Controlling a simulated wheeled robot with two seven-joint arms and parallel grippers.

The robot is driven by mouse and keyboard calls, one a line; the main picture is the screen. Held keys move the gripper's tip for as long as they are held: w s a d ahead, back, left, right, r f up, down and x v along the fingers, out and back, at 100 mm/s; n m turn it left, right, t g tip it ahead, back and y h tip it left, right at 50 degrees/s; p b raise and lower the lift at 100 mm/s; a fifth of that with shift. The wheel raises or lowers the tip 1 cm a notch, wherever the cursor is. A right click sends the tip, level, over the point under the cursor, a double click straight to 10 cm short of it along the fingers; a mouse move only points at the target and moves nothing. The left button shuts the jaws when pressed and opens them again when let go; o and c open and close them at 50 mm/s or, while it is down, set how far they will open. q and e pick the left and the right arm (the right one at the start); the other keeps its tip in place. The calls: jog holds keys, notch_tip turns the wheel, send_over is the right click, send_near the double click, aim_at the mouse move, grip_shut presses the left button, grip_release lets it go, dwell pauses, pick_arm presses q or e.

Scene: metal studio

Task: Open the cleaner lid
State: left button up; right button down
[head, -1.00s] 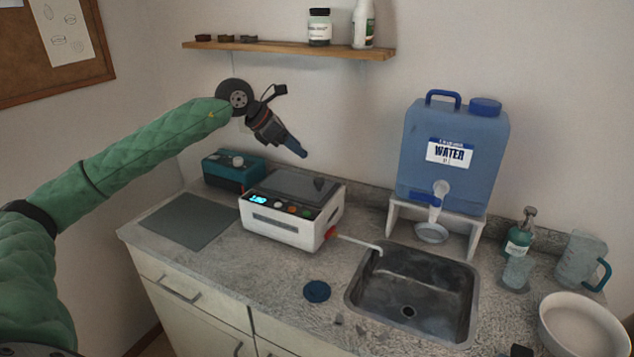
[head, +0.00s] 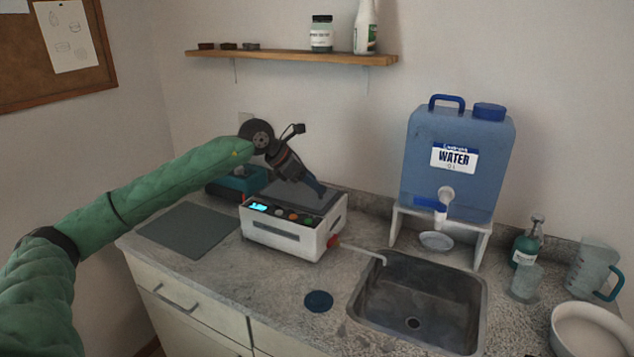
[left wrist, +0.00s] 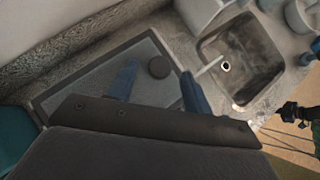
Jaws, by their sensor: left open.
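The cleaner (head: 285,237) is a white box with a lit display and coloured buttons, standing on the counter. Its grey lid (head: 283,195) lies shut on top. In the left wrist view the lid (left wrist: 95,83) has a round dark knob (left wrist: 158,67). My left gripper (head: 318,190) is open, tilted down over the lid. In the left wrist view its two blue fingers (left wrist: 159,70) stand apart with the knob between them in the picture; I cannot tell whether they touch it. A dark part at the right edge of that view appears to be my right gripper (left wrist: 290,112), its jaws unclear.
A sink (head: 420,300) lies right of the cleaner, with a thin spout reaching to it. A blue water tank (head: 455,185) on a stand, a soap bottle (head: 526,243) and a bowl (head: 590,335) are further right. A teal box (head: 232,184) stands behind left; a grey mat (head: 187,228) lies left.

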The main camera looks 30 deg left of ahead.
pick_arm(q)
jog(key=shift+x, duration=1.2)
pick_arm(e)
jog(key=shift+s+d+r, duration=0.3)
jog(key=shift+d+r, duration=0.2)
pick_arm(q)
grip_shut()
jog(key=shift+w+r, duration=0.1)
